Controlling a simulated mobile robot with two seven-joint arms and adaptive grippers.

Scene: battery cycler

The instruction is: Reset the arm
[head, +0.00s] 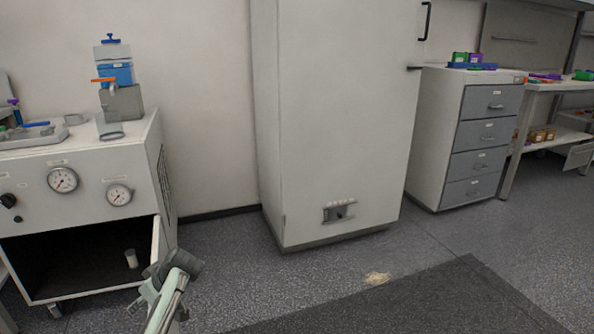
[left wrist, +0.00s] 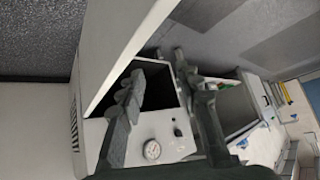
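My left gripper (head: 176,268) shows at the lower left of the head view, in front of the open cabinet's right edge. In the left wrist view its two dark fingers (left wrist: 158,68) stand apart, with nothing seen held between them. The cabinet also shows behind the fingers in the left wrist view (left wrist: 170,138). My right gripper is in neither view.
The cabinet door (head: 158,245) hangs open close to my left gripper. A tall white cabinet (head: 335,120) stands in the middle, and a drawer unit (head: 430,140) to its right. A dark mat (head: 420,305) lies on the floor. The floor between is mostly clear.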

